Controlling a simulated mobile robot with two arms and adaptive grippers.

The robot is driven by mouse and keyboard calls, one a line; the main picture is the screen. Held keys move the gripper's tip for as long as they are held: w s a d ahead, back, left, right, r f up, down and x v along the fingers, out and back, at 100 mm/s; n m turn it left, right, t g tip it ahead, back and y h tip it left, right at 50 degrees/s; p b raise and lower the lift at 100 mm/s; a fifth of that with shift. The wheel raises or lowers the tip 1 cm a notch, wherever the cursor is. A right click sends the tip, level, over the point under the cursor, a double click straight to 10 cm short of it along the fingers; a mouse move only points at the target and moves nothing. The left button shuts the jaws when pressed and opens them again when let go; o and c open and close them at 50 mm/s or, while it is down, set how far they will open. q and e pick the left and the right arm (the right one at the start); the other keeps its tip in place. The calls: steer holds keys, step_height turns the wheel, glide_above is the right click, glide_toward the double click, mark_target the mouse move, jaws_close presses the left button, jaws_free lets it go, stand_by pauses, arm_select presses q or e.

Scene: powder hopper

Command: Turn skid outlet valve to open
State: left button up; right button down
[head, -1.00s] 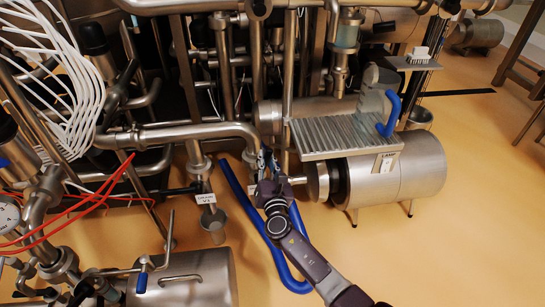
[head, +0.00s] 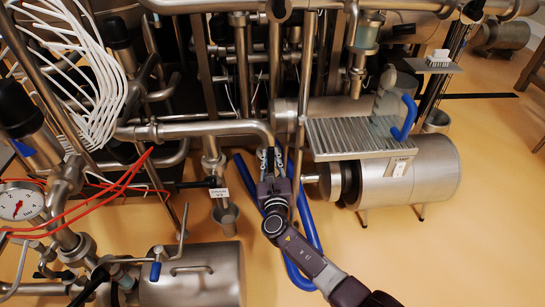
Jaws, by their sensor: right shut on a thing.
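My right gripper (head: 270,160) is at the lower end of the steel outlet pipe (head: 205,129), where the pipe bends down. Its fingers are shut on a small part between them, which looks like the handle of the skid outlet valve. The gripper hides most of the valve and handle, so the handle's angle cannot be read. To the left, a black lever (head: 195,184) with a white tag (head: 219,193) sits on another vertical pipe, apart from the gripper. My left gripper is not in view.
A blue hose (head: 307,215) runs on the floor behind and beside my right arm. A steel motor (head: 425,180) under a ribbed step (head: 350,137) stands close on the right. A steel tank (head: 190,275) and gauge (head: 20,204) stand front left. The orange floor at front right is clear.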

steer(key=shift+s+a+y, duration=0.15)
steer(key=shift+a+y, duration=0.25)
steer(key=shift+a, duration=0.35)
steer(key=c, duration=2.3)
jaws_free()
steer(key=o, duration=0.5)
steer(key=shift+a, duration=0.25)
steer(key=shift+c, duration=0.2)
steer(key=shift+r, duration=0.1)
steer(key=shift+d, duration=0.3)
steer(key=s, duration=1.1)
steer(key=shift+s, duration=0.4)
